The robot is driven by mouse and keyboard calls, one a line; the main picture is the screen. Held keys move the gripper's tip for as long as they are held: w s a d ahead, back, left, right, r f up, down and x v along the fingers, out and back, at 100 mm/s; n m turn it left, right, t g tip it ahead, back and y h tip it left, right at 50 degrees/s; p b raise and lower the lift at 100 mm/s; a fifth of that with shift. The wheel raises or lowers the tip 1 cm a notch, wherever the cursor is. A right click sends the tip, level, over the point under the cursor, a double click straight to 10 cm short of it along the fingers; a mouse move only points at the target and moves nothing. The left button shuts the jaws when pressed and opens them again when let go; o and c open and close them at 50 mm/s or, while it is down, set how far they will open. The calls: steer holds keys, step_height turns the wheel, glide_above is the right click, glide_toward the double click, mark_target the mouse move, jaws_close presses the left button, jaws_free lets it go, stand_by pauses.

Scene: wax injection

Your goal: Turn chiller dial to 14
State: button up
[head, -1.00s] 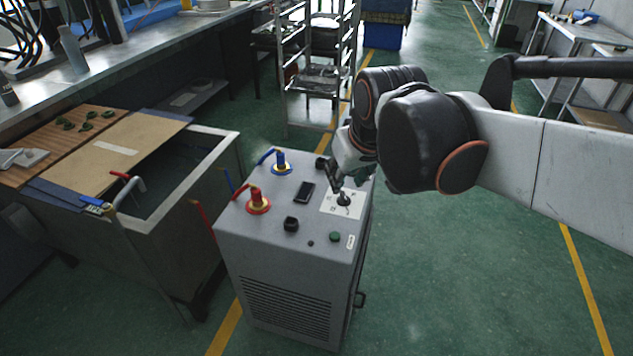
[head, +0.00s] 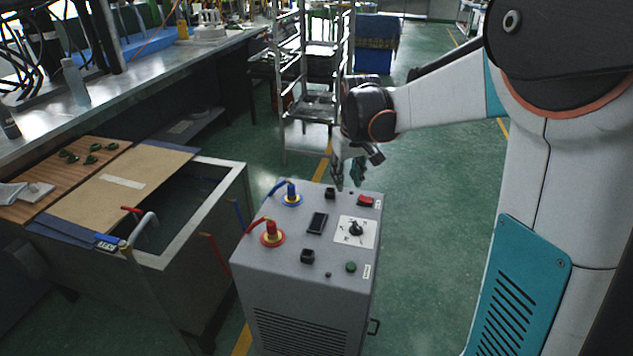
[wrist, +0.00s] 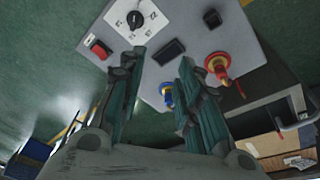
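The chiller (head: 300,265) is a grey cabinet with controls on its top panel. Its dial (head: 355,229) is a black knob on a white square plate at the right of the panel. In the wrist view the dial (wrist: 134,20) shows at the top, with marks around it too small to read surely. My gripper (head: 349,184) is above the far edge of the chiller, behind the dial and apart from it. In the wrist view my gripper (wrist: 162,64) has its two fingers spread with nothing between them.
A red switch (head: 366,201), a dark display (head: 317,223), and blue (head: 292,196) and red (head: 271,235) valves share the panel. An open tank (head: 190,215) stands left. A metal rack (head: 315,100) stands behind. The green floor at right is clear.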

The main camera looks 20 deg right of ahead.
steer(key=w+d+f+g+p, duration=0.1)
steer(key=w+d+f+p, duration=0.1)
steer(key=w+d+f, duration=0.3)
steer(key=m+g, duration=0.1)
steer(key=g, duration=0.1)
glide_toward(356, 224)
steer(key=f+b, duration=0.2)
steer(key=f, duration=0.2)
steer(key=f+b, duration=0.1)
steer(key=f, duration=0.3)
steer(key=shift+s+d+f+b, duration=0.15)
steer(key=shift+d+f+b, duration=0.05)
steer(key=shift+f+b, duration=0.15)
steer(key=shift+r, duration=0.1)
jaws_close()
